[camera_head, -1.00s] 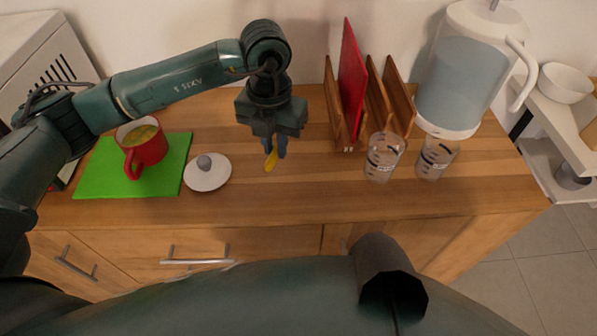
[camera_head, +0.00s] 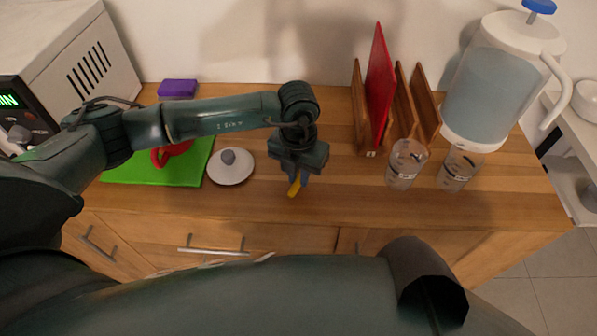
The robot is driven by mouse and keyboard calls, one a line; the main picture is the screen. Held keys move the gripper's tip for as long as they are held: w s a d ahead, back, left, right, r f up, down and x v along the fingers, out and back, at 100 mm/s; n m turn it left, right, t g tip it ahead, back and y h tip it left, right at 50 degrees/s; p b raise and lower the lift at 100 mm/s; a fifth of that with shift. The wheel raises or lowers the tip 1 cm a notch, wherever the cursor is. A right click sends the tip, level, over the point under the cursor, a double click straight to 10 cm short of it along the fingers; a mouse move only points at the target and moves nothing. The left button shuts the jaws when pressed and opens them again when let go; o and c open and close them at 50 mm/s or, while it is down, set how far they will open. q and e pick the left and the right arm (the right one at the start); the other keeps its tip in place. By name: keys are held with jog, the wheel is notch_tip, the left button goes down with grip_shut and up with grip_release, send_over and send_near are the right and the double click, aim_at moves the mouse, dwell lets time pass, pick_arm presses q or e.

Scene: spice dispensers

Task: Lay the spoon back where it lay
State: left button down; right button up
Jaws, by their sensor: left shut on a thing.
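My left gripper (camera_head: 299,183) points down over the wooden counter, right of the white lid. It is shut on the yellow spoon (camera_head: 294,188), of which only a short piece shows below the fingers. I cannot tell whether the spoon touches the counter. The red mug (camera_head: 170,154) stands on the green mat (camera_head: 200,170) and is mostly hidden behind my left arm. The round white lid (camera_head: 230,168) with a grey knob lies on the counter by the mat's right edge. My right gripper is not in view.
A wooden rack (camera_head: 360,110) holds a red board (camera_head: 379,85). Two glasses (camera_head: 405,165) (camera_head: 458,168) stand before the rack and the large water dispenser (camera_head: 490,85). A purple block (camera_head: 177,89) lies at the back left. The counter's front edge (camera_head: 330,222) is close; bare wood lies around the gripper.

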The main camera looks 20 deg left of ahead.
pick_arm(q)
jog(key=c, duration=1.4)
grip_release()
jog(key=shift+f, duration=0.1)
notch_tip(320, 180, up, 12)
jog(key=shift+r, duration=0.2)
jog(key=shift+s, duration=0.1)
